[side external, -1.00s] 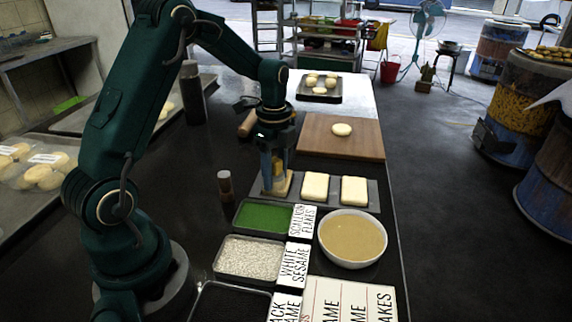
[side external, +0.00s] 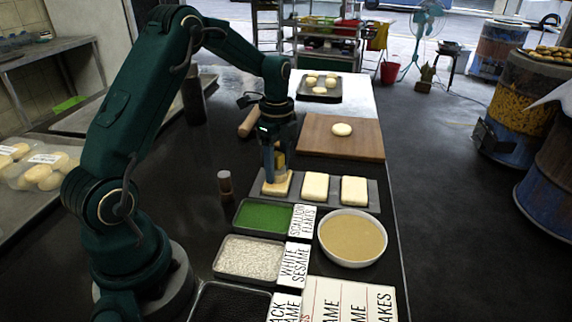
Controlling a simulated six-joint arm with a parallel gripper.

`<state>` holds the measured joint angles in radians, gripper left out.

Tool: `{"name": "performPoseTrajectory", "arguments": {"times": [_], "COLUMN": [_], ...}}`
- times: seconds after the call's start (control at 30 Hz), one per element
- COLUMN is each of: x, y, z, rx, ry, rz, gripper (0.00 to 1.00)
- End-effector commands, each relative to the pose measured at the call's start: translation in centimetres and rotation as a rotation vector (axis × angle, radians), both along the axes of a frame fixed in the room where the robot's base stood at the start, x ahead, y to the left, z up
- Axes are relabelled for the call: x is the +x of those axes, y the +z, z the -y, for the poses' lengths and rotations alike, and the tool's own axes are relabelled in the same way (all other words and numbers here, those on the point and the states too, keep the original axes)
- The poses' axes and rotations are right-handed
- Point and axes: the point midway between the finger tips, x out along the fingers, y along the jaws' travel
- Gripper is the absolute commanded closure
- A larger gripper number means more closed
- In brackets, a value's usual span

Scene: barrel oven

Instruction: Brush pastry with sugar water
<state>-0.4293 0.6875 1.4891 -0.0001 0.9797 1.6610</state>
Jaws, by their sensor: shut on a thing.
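Three pale square pastries lie in a row on a grey tray (side external: 373,206): a left pastry (side external: 284,188), a middle pastry (side external: 315,187) and a right pastry (side external: 354,190). My gripper (side external: 275,170) points down over the left pastry, which looks more tan than the others. It is shut on a brush (side external: 280,160), of which only a yellowish part shows between the fingers. The bristles are hidden or too small to tell, so I cannot tell whether they touch the pastry. A white bowl of tan liquid, the sugar water (side external: 352,238), stands in front of the tray.
A green scallion tray (side external: 264,217), a white sesame tray (side external: 249,258) and label cards (side external: 294,265) lie in front. A small bottle (side external: 225,186) stands left of the pastry tray. Behind are a wooden board (side external: 355,146) with one dough round and a rolling pin (side external: 248,122).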

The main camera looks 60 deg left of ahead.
Motion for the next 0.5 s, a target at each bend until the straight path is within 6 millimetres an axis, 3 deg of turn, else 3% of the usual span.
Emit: {"name": "performPoseTrajectory", "arguments": {"times": [0.5], "x": [1.9], "y": [0.1], "z": [-1.9], "rx": [0.000], "ry": [0.002], "rz": [0.001], "gripper": [1.00]}}
